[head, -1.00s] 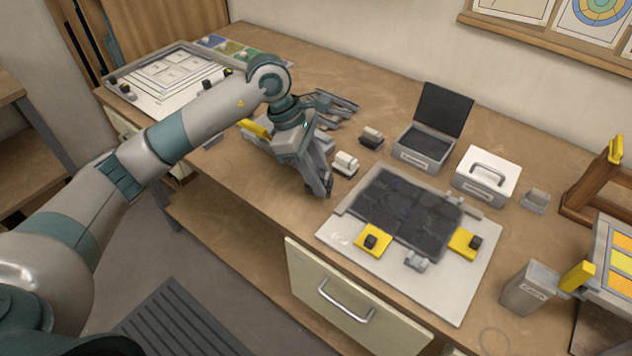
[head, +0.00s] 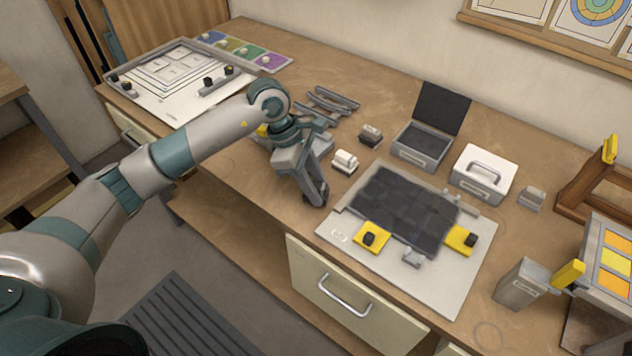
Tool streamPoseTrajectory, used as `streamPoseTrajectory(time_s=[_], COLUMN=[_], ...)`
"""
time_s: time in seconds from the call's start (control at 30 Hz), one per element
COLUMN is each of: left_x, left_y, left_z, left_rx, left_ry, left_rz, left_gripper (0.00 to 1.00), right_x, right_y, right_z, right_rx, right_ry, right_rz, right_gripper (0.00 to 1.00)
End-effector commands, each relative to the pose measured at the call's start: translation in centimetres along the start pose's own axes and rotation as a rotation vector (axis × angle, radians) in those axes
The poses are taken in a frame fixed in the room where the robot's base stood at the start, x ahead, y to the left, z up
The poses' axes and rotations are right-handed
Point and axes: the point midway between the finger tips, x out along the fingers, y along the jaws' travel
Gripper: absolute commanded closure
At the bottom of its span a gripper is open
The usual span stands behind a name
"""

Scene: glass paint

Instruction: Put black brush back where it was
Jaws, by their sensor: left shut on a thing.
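My left gripper (head: 317,196) points down near the table's front edge, just left of the dark panel. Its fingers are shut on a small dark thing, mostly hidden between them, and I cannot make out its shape. I cannot pick out the black brush for certain. A small block with a dark top (head: 371,135) stands behind the gripper, and a small white-topped block (head: 345,161) stands just right of it; both are apart from the fingers. My right gripper is not in view.
A dark panel (head: 390,205) lies on a white board (head: 340,236) with yellow clamps. An open grey box (head: 420,146) and a white lidded box (head: 484,172) stand behind it. Several grey tools (head: 332,100) lie behind my arm.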

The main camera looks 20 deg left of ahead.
Motion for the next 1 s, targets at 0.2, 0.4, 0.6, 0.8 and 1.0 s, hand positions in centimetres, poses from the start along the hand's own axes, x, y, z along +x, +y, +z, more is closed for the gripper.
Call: streamPoseTrajectory(time_s=[0.2, 0.4, 0.6, 0.8, 1.0], left_x=[0.1, 0.2, 0.2, 0.1, -0.8], left_y=[0.0, 0.0, 0.0, 0.0, 0.1], left_z=[0.0, -0.1, -0.1, 0.0, -0.1], left_rx=[0.000, 0.000, -0.001, -0.001, 0.000], left_ry=[0.000, 0.000, 0.000, 0.000, 0.000], left_rz=[0.000, 0.000, 0.000, 0.000, 0.004], left_gripper=[0.89, 0.51, 0.49, 0.49, 0.49], right_x=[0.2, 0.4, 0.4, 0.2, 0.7], right_y=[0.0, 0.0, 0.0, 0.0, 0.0], right_z=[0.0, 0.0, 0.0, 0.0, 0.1], right_rx=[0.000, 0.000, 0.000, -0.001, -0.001], right_ry=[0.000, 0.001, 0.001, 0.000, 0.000], right_rz=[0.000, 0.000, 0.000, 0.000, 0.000], right_gripper=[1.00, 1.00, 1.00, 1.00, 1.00])
